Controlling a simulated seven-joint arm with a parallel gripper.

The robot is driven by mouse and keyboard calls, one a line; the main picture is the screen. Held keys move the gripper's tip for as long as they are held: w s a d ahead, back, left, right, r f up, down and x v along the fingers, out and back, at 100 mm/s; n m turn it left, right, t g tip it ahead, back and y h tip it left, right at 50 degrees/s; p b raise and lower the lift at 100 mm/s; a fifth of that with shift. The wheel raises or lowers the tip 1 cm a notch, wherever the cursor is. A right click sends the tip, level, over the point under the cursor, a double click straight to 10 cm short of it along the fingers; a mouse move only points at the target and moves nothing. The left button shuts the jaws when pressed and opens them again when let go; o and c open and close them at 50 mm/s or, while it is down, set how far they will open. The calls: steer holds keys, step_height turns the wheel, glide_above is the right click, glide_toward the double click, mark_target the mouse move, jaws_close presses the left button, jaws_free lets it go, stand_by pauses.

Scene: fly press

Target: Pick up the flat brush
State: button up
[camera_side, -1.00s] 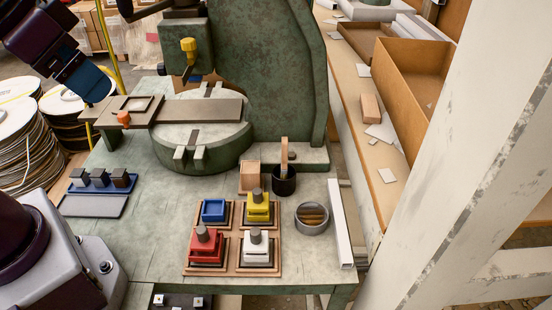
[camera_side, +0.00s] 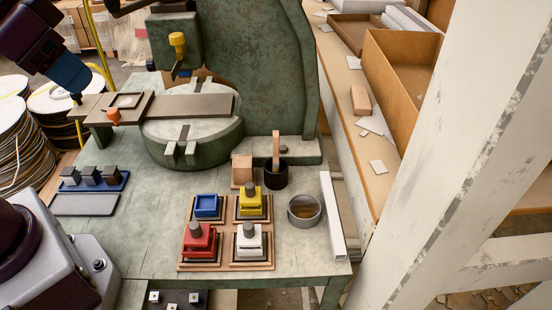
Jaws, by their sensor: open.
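What looks like the flat brush (camera_side: 276,146) stands handle up in a small black pot (camera_side: 275,177) on the green bench, right of centre. Its pale wooden handle shows; its lower end is hidden inside the pot. My gripper (camera_side: 76,97) is at the upper left, above the left end of the press's long plate and far from the brush. It is small and dark here, with its jaws open and nothing seen in them.
The green press frame (camera_side: 270,60) rises right behind the pot. A wooden block (camera_side: 242,170) stands left of the pot and a grey round bowl (camera_side: 304,212) in front. Coloured blocks in framed nests fill the front middle. A white bar (camera_side: 332,215) lies along the right edge.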

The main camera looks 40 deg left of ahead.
step_height(320, 180, down, 2)
steer(key=w+d+m+g, duration=0.1)
steer(key=d, duration=0.1)
steer(key=n+g+y, duration=0.1)
steer(key=n+y, duration=0.2)
steer(key=n, duration=0.7)
glide_toward(276, 133)
steer(key=x, duration=1.2)
steer(key=shift+a+f, duration=0.1)
steer(key=shift+f, duration=0.3)
jaws_close()
